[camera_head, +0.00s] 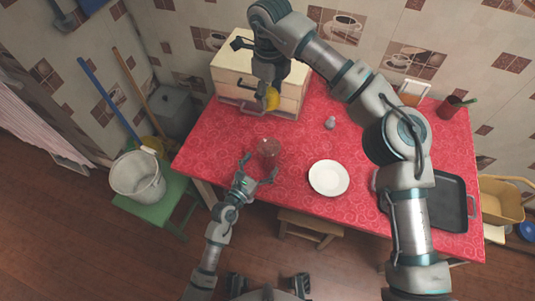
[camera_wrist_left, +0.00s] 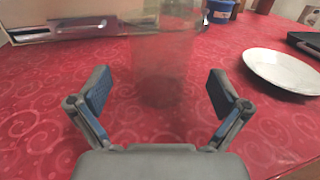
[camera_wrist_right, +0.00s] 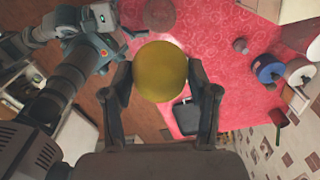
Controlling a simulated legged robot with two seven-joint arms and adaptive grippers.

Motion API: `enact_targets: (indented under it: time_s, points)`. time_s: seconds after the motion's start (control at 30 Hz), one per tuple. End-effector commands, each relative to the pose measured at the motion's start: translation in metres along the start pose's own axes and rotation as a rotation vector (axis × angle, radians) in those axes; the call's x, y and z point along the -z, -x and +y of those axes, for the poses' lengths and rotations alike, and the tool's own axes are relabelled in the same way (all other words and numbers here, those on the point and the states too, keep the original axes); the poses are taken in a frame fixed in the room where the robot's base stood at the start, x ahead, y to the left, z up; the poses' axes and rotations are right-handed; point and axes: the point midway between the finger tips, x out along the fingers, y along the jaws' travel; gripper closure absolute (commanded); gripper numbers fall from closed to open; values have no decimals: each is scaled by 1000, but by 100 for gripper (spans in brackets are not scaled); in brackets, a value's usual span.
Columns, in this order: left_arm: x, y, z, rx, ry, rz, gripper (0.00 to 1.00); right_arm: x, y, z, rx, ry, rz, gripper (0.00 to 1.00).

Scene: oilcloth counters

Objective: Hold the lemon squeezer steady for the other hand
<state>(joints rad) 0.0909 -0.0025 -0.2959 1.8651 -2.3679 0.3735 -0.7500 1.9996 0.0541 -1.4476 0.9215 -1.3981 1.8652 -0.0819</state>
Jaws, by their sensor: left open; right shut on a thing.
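The lemon squeezer appears to be the clear glass vessel (camera_head: 268,153) standing upright on the red tabletop. In the left wrist view the see-through glass (camera_wrist_left: 162,70) is ahead of and between my left fingers. My left gripper (camera_head: 260,170) is open, its fingers spread on the near side of the glass, with no clear contact. My right gripper (camera_wrist_right: 160,78) is shut on a yellow lemon (camera_wrist_right: 160,70). In the head view it holds the lemon (camera_head: 271,98) above the table, behind the glass; part of the lemon is hidden by the gripper.
A cream drawer cabinet (camera_head: 232,78) stands at the back left, close to my right gripper. A white plate (camera_head: 329,178) lies right of the glass, and a small grey shaker (camera_head: 330,123) behind the plate. A dark tray (camera_head: 452,205) is at the right. Cloth (camera_head: 225,148) left of the glass is clear.

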Motion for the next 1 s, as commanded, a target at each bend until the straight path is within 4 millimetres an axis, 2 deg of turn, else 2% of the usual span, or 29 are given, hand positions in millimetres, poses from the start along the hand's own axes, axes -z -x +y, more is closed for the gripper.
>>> enact_targets:
  time_s: [0.1,0.3,0.67,0.97,1.0]
  points:
    - [-1,-22,0,1,0,-2,0,0,0,0,0,0,0,69]
    - [-1,-43,0,-1,1,-1,0,0,0,1,1,0,0,69]
    - [0,-48,0,-1,1,-1,0,0,0,1,1,0,0,69]
    - [0,-48,0,-1,1,-1,72,0,0,1,1,0,0,69]
    - [0,-48,0,-1,1,-1,74,0,0,1,1,0,0,69]
